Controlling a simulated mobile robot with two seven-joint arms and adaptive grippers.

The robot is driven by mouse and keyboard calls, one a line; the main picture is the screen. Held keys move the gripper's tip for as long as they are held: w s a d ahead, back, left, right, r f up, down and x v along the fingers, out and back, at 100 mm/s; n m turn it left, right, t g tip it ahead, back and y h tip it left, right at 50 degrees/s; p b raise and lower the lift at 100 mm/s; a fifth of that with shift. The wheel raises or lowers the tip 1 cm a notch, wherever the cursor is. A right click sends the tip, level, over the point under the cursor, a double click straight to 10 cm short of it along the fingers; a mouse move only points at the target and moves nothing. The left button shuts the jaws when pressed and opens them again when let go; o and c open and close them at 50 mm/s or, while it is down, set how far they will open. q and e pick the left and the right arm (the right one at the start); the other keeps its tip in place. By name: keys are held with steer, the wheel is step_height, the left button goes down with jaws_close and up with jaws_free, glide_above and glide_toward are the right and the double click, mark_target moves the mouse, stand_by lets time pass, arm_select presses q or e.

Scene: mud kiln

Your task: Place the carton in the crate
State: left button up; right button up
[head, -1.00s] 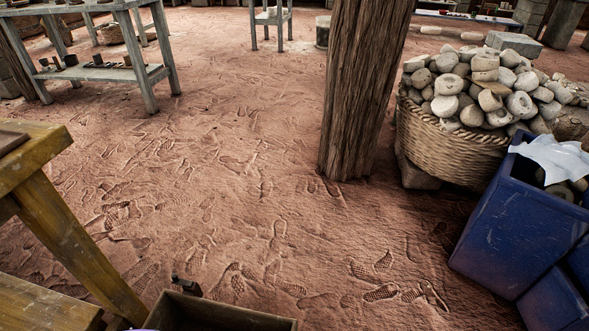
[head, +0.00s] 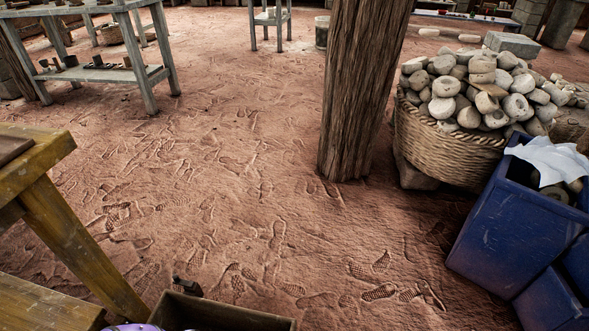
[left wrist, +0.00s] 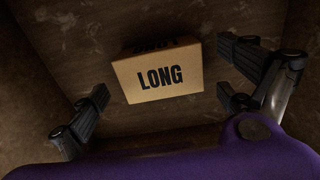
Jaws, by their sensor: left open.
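The carton (left wrist: 163,78) is a small tan box with "LONG" in black on its face. In the left wrist view it is slightly tilted in the picture against a brown, scuffed surface with walls around it, seemingly inside the crate. My left gripper (left wrist: 164,88) is open, with dark fingers to the left and right of the carton and gaps on both sides. In the head view a brown open crate (head: 235,320) is cut off by the bottom edge; its inside is mostly hidden. My right gripper is not in view.
A wooden table (head: 50,190) stands at left. A wooden post (head: 358,100), a basket of stones (head: 450,140) and blue bins (head: 515,215) are at right. Grey shelving (head: 110,75) is at back left. The reddish floor between is open.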

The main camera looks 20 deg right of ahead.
arm_select(q)
step_height(320, 180, up, 9)
steer(key=p, duration=0.3)
steer(key=shift+r, duration=0.1)
